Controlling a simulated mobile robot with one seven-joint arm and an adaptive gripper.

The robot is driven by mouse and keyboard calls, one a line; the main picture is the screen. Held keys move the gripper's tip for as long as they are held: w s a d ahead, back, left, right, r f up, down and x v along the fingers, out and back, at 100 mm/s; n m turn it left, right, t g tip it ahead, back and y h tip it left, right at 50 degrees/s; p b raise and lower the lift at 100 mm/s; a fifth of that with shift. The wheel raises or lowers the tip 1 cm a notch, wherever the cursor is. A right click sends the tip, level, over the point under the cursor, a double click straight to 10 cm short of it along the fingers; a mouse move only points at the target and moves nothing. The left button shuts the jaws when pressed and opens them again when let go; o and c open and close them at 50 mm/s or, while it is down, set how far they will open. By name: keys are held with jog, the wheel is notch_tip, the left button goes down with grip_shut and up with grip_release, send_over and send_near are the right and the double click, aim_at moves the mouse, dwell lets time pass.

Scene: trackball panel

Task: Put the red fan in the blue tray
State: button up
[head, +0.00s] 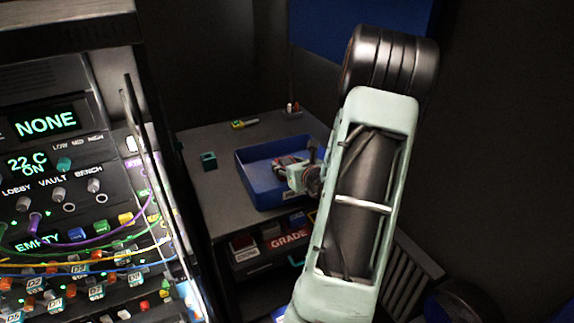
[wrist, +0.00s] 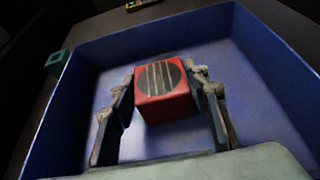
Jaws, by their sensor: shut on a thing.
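The red fan (wrist: 163,90) is a small red block with a dark round grille and pale bars. My gripper (wrist: 164,95) is shut on it, with one finger at each side, in the wrist view. The fan is inside the outline of the blue tray (wrist: 52,125); I cannot tell whether it touches the tray floor. In the head view the blue tray (head: 262,196) stands on a dark table, and my gripper (head: 284,165) reaches in over it from the right. The fan is mostly hidden there.
A teal block (head: 208,160) and a yellow tool (head: 243,124) lie on the grey table (head: 205,135) beside the tray. Small items (head: 293,109) stand at the back corner. A rack panel (head: 60,150) with knobs and cables fills the left.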

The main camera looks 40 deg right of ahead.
jog(key=o, duration=1.3)
jog(key=shift+r, duration=0.15)
jog(key=shift+s, duration=0.35)
jog(key=v, duration=1.1)
jog(key=shift+s+a+r+b, duration=0.1)
jog(key=shift+s+a+b, duration=0.05)
jog(key=shift+b, duration=0.2)
